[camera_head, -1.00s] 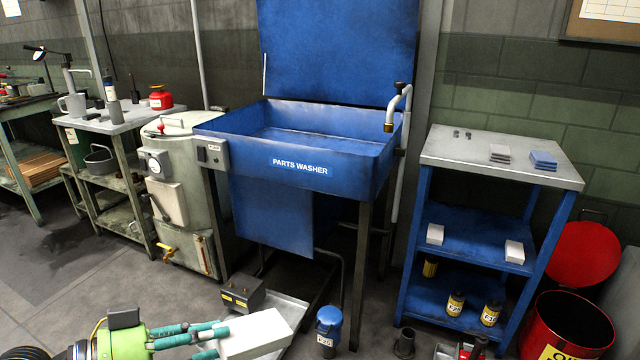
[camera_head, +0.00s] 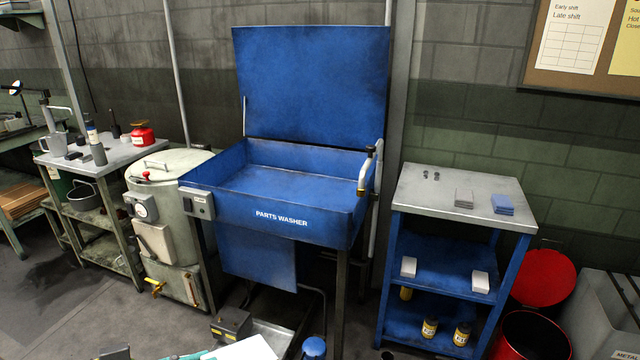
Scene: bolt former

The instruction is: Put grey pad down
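A pale grey, flat block, seemingly the grey pad (camera_head: 246,349), shows at the bottom edge, partly cut off. The teal fingers of my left gripper (camera_head: 196,355) reach it from the left. Only a small part of these fingers shows; they appear closed on the pad, which is above the floor in front of the parts washer. A stack of grey pads (camera_head: 464,197) and a stack of blue pads (camera_head: 502,204) lie side by side on the metal top of the blue shelf cart (camera_head: 430,188). My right gripper is out of view.
The blue parts washer (camera_head: 270,215) stands open at the centre. A dark box (camera_head: 231,324), a metal tray (camera_head: 275,335) and a blue-topped container (camera_head: 314,347) are low near the pad. The cart top has free room at its front left. A red bin (camera_head: 532,338) stands right.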

